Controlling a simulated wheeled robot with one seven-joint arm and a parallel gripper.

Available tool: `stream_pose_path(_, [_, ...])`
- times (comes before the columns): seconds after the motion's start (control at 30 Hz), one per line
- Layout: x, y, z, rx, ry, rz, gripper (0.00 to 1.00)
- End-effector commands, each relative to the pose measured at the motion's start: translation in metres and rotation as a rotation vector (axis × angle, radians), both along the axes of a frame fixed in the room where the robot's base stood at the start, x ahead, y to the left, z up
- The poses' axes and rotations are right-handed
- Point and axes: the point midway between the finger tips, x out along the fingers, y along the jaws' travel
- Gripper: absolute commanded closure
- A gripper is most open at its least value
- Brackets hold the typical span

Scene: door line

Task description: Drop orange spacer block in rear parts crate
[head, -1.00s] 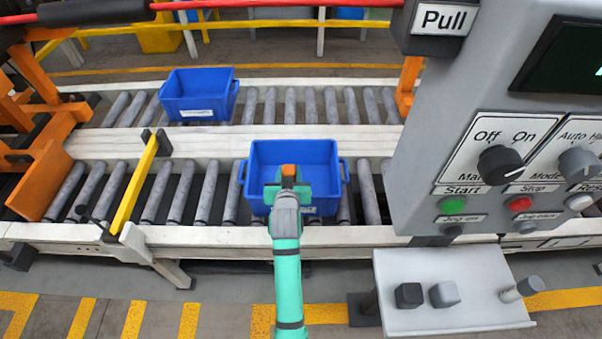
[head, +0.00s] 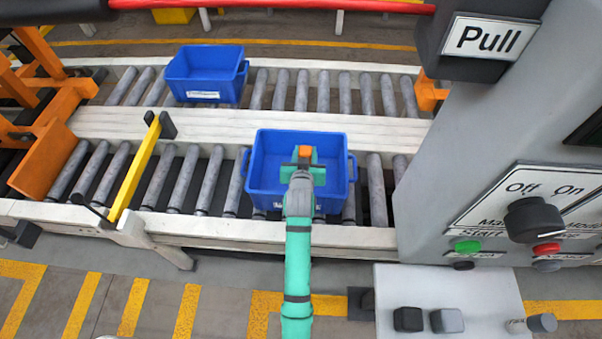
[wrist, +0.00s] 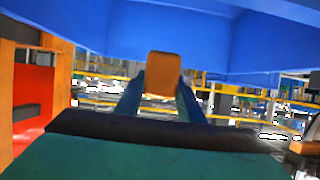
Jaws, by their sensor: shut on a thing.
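My gripper (head: 304,158) is shut on the orange spacer block (head: 304,151). In the head view it appears over the inside of the front blue crate (head: 258,170), which stands on the near roller lane; its height above the crate is hard to tell. In the wrist view the block (wrist: 162,75) sits between the two fingers, with a large blue surface above and behind it; I cannot tell which crate that is. The rear blue crate (head: 207,95) stands on the far roller lane, up and left of my gripper. It looks empty, with a white label on its front.
A grey control panel (head: 500,140) with a Pull sign stands close on the right. Below it is a shelf (head: 450,290) with small dark blocks. A yellow bar (head: 135,170) crosses the near lane at the left. An orange frame (head: 50,110) stands farther left.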

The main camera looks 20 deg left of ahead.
Motion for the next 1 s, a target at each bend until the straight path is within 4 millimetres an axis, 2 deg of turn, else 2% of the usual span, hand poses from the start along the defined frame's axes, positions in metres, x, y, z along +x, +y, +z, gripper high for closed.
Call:
stream_pose_path(0.23, [-0.001, 0.003, -0.020, 0.000, 0.001, 0.005, 0.89])
stream_pose_path(0.6, [-0.001, 0.004, -0.023, 0.001, -0.001, 0.006, 0.89])
stream_pose_path(0.63, [-0.001, 0.004, -0.023, 0.000, -0.001, 0.005, 0.60])
stream_pose_path(0.7, [-0.001, 0.004, -0.023, 0.000, -0.001, 0.005, 0.44])
stream_pose_path(1.0, [-0.002, 0.004, -0.023, 0.000, 0.000, 0.005, 0.43])
